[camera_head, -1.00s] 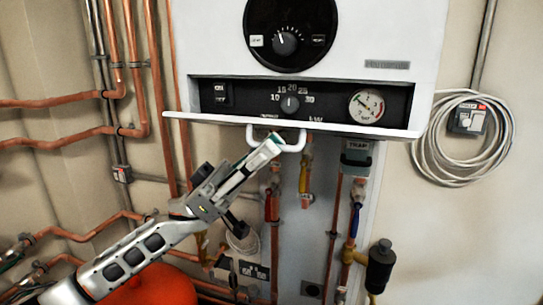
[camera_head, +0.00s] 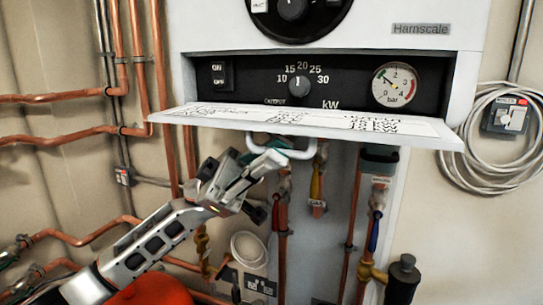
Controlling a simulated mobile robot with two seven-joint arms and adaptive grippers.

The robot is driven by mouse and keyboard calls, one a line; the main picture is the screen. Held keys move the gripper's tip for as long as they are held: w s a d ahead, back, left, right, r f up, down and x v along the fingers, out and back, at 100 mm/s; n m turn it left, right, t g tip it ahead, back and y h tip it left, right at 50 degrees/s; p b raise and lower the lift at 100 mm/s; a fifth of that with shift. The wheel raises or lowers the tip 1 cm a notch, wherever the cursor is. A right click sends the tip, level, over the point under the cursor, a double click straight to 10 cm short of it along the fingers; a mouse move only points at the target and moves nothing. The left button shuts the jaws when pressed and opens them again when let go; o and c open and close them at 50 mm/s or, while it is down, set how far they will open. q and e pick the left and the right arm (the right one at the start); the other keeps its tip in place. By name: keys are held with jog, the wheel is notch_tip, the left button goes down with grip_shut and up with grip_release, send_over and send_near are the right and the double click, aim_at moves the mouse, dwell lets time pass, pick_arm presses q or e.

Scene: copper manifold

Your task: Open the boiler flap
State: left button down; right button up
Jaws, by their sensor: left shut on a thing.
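The white boiler flap (camera_head: 306,123) is folded down below the black control panel (camera_head: 345,85) and lies nearly flat, its printed inner face showing. A white U-shaped handle (camera_head: 293,153) hangs under its front edge. My left gripper (camera_head: 266,158) reaches up from the lower left and is shut on the handle, at its left part. The fingertips partly hide that part of the handle. The panel shows a power knob (camera_head: 299,84), a switch at the left (camera_head: 218,76) and a pressure gauge (camera_head: 394,86). My right gripper is not in view.
Copper pipes (camera_head: 140,70) run up the wall at the left, and more pipes hang below the boiler. A coiled white cable (camera_head: 480,150) hangs by a grey box (camera_head: 504,117) at the right. A red rounded vessel (camera_head: 150,292) is at the bottom left.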

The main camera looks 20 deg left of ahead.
pick_arm(q)
jog(key=shift+r, duration=0.1)
jog(key=c, duration=2.5)
grip_release()
jog(key=v, duration=1.2)
